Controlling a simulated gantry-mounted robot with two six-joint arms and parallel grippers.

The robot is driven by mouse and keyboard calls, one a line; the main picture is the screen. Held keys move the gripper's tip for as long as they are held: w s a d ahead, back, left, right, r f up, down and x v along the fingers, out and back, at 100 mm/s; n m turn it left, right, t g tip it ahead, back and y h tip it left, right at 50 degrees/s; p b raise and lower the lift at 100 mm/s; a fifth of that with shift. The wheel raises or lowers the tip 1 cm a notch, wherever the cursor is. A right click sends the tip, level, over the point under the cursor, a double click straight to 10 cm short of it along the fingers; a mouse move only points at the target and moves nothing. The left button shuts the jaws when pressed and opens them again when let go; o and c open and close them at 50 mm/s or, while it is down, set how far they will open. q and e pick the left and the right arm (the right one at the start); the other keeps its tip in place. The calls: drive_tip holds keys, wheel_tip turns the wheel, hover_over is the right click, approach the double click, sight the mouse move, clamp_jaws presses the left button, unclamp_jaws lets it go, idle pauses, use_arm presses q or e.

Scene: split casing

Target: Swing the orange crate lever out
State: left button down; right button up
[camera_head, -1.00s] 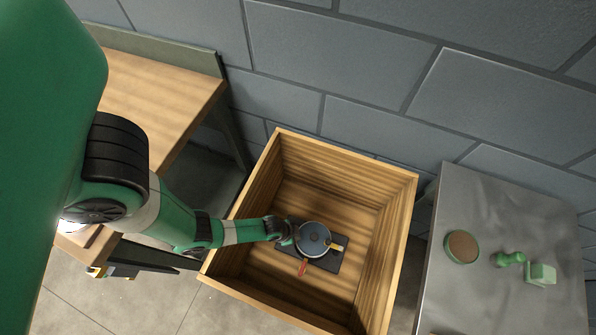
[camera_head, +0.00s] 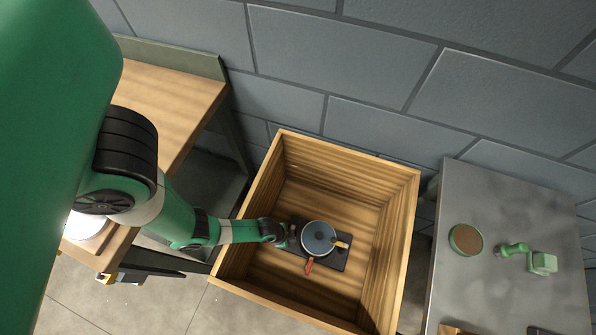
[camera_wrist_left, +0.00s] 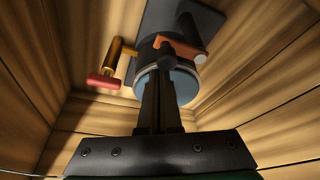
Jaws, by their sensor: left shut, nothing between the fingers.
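The round blue-grey casing (camera_head: 319,237) sits on a dark plate (camera_head: 336,262) on the floor of the wooden crate. In the left wrist view an orange arm (camera_wrist_left: 185,47) with dark knobs lies across the casing. A yellow lever (camera_wrist_left: 121,50) with a red grip (camera_wrist_left: 103,80) is left of it. My left gripper (camera_head: 290,236) is beside the casing's left side, fingers shut and empty. In the wrist view the fingers (camera_wrist_left: 160,88) overlap the casing; contact cannot be told.
The crate's tall wooden walls (camera_head: 391,238) surround the casing and my left gripper. A metal table (camera_head: 480,300) at the right holds a round brown-topped dish (camera_head: 466,240) and green objects (camera_head: 541,263). A wooden bench (camera_head: 165,90) stands at the left.

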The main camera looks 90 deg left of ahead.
drive_tip(key=shift+h, duration=0.3)
idle(0.4)
use_arm(q)
wheel_tip(320, 180, up, 10)
drive_tip(key=p, duration=0.6)
drive_tip(key=shift+w+d+f+p, duration=0.15)
drive_tip(key=shift+w+f+p, duration=0.05)
drive_tip(key=shift+p, duration=0.15)
use_arm(e)
wheel_tip(320, 180, up, 7)
drive_tip(key=d, duration=0.1)
drive_tip(key=shift+w+d, duration=0.25)
drive_tip(key=shift+d, duration=0.1)
drive_tip(key=shift+f, duration=0.1)
